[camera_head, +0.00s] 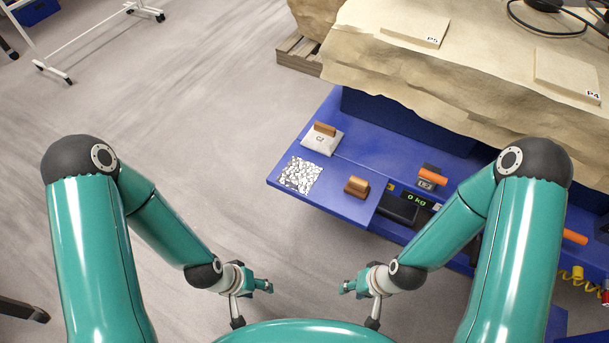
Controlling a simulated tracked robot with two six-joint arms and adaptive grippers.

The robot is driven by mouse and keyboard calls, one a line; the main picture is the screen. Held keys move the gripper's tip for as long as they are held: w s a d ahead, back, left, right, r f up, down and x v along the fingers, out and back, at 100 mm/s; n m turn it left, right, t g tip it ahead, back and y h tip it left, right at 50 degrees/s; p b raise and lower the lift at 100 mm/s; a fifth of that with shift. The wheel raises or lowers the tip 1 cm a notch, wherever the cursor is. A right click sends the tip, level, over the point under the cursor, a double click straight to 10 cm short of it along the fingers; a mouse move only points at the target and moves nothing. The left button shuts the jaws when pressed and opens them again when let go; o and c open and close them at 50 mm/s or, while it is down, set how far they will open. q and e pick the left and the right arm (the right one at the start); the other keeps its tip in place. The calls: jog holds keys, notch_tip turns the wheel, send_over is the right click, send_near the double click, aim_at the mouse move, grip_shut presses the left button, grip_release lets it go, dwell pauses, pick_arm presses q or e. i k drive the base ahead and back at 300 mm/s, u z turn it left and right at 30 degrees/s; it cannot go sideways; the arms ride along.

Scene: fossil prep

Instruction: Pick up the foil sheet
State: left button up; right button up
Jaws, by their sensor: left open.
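The foil sheet (300,175), a crinkled silver-white square, lies flat on the left part of the blue bench (340,198). My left gripper (253,304) is open and empty, over the floor in front of the bench, apart from the foil and below it in the picture. My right gripper (359,305) also looks open and empty, mirrored to the right of the left one. Nothing covers the foil.
Behind rises a tan rock block (480,95).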

aim_at(299, 174)
jog(key=u, duration=0.5)
jog(key=i, duration=0.2)
jog(key=z, duration=2.75)
jog(key=k, duration=1.1)
jog(key=u, duration=1.05)
jog(key=i, duration=1.1)
jog(key=z, duration=0.2)
